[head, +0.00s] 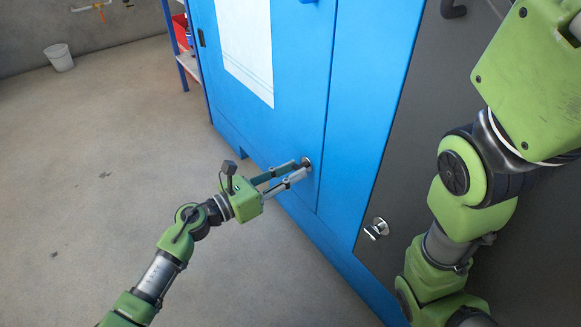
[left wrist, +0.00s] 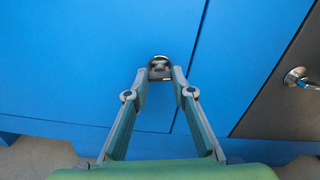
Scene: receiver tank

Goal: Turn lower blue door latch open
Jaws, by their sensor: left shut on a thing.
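The lower blue door latch (left wrist: 159,64) is a small round metal fitting on the blue door (head: 300,110), near the door's lower right edge. My left gripper (head: 303,168) reaches in from the left at the latch, and its fingertips (left wrist: 160,76) are shut on the latch's handle. In the head view the fingertips cover most of the latch. The left wrist view shows the round base of the latch just beyond the fingertips, with the door seam to its right. The door looks flush with the cabinet. The right arm (head: 465,180) shows at the right, but its gripper is out of view.
A dark grey panel (head: 400,165) with a similar metal latch (head: 376,229) stands right of the blue door. A white sheet (head: 247,45) is on the door. A shelf with a red bin (head: 181,30) and a white bucket (head: 59,57) stand farther back. The floor at left is clear.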

